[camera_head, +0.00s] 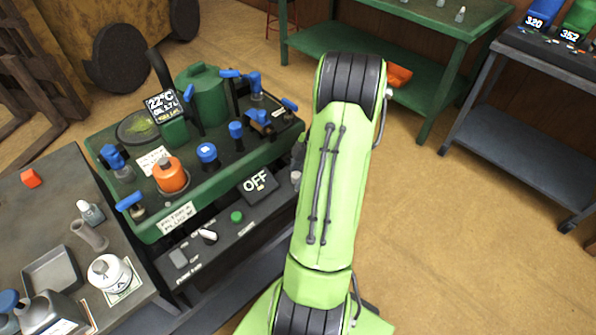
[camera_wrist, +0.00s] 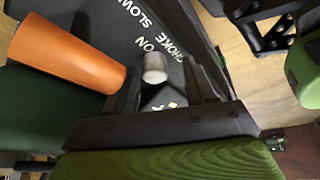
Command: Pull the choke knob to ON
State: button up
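The choke knob (camera_wrist: 155,68) is a short grey cylinder in the wrist view, beside white lettering reading "CHOKE" and "ON" on a dark panel (camera_wrist: 105,35). My gripper (camera_wrist: 160,75) has its two dark fingers spread, one on each side of the knob. A gap shows between the knob and the right finger; on the left they look close, and I cannot tell if they touch. The knob's stem is hidden. In the head view my arm covers most of this area, and my gripper cannot be made out clearly.
A large orange cylinder (camera_wrist: 68,55) lies close left of my fingers. A grey bench (camera_head: 30,220) stands left; open floor (camera_head: 450,240) lies right.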

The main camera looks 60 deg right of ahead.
jog(key=shift+w, duration=0.1)
jog(key=p+v, duration=0.5)
jog(key=v, duration=1)
jog(key=shift+r+p, duration=0.35)
